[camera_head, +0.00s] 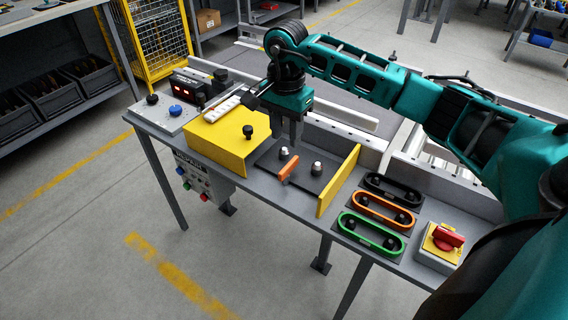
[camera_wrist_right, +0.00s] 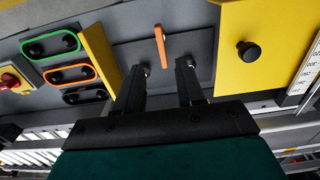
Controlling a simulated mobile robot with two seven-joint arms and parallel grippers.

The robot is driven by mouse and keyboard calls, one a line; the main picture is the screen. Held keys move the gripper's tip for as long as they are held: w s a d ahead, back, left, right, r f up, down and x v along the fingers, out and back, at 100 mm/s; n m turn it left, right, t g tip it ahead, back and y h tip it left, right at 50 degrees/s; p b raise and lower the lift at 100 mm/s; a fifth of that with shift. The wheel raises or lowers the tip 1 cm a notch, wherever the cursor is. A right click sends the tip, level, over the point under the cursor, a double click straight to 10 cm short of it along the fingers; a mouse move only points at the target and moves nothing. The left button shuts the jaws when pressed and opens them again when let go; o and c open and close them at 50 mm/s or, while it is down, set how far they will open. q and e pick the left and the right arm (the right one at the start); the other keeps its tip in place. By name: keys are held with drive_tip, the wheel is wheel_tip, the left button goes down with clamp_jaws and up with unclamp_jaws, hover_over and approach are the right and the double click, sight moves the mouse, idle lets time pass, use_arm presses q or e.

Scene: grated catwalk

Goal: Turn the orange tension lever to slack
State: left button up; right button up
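The orange tension lever (camera_head: 288,168) is a short bar on a dark plate (camera_head: 267,158) between two yellow guards. My right gripper (camera_head: 289,143) is above the back of the plate, fingers pointing down. No slack marking is readable. My left gripper is out of view.
A yellow cover (camera_head: 222,146) with a black knob stands left of the plate, and a thin yellow guard (camera_head: 338,182) right. Black, orange and green belts (camera_head: 370,233) lie in trays further right, beside a red switch (camera_head: 446,237). A conveyor runs behind.

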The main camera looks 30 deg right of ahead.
sight(286, 168)
wheel_tip(286, 168, down, 10)
drive_tip(key=shift+r+b, duration=0.1)
drive_tip(key=shift+b, duration=0.25)
clamp_jaws()
